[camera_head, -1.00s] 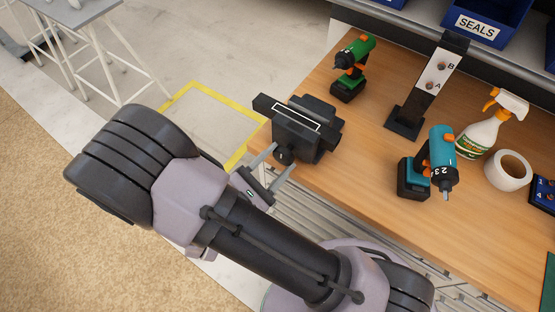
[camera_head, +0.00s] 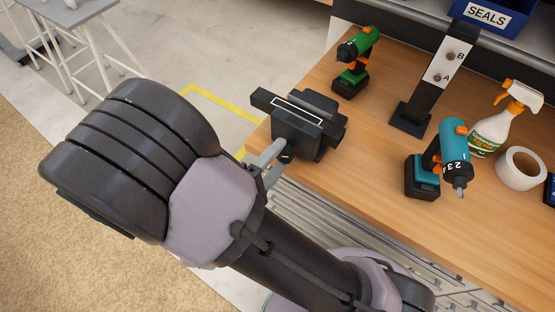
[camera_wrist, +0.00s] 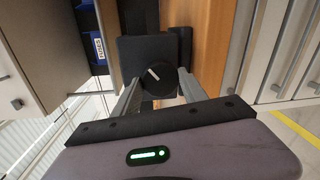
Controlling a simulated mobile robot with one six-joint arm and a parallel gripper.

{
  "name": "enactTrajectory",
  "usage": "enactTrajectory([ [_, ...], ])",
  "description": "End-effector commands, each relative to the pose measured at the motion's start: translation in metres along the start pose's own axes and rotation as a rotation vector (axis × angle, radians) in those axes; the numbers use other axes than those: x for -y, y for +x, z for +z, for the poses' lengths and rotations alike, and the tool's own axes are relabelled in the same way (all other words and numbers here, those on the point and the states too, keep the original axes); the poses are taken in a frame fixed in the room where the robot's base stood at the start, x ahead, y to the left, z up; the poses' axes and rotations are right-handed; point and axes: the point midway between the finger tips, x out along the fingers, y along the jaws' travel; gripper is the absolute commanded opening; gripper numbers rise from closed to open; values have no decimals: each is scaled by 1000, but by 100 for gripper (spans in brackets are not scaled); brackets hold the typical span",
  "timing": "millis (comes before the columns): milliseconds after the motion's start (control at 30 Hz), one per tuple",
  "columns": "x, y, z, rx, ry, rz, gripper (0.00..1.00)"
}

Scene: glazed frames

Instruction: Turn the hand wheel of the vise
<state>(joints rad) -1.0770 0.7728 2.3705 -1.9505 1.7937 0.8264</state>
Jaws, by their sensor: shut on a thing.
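The dark vise (camera_head: 298,133) sits at the near left corner of the wooden workbench, with a white-outlined bar across its top. Its hand wheel (camera_wrist: 158,80) is a round black knob with a white mark, seen face-on in the wrist view. My gripper (camera_head: 279,154) reaches the vise from its near side. In the wrist view its two grey fingers lie on either side of the wheel and are shut on it. In the head view the wheel is mostly hidden by the fingers.
On the bench (camera_head: 370,158) stand a green drill (camera_head: 354,62), a black post marked A and B (camera_head: 435,80), a teal drill (camera_head: 440,165), a spray bottle (camera_head: 497,128) and a white roll (camera_head: 520,168). A blue SEALS bin (camera_head: 490,14) is behind.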

Motion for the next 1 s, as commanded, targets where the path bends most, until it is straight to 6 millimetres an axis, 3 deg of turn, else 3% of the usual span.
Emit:
enactTrajectory([
  [333, 3, 0, 0, -9, 110, -3, 10],
  [867, 2, 0, 1, -11, 125, -3, 10],
  [900, 2, 0, 1, -12, 125, -3, 58],
  [1000, 2, 0, 0, -11, 126, -2, 71],
])
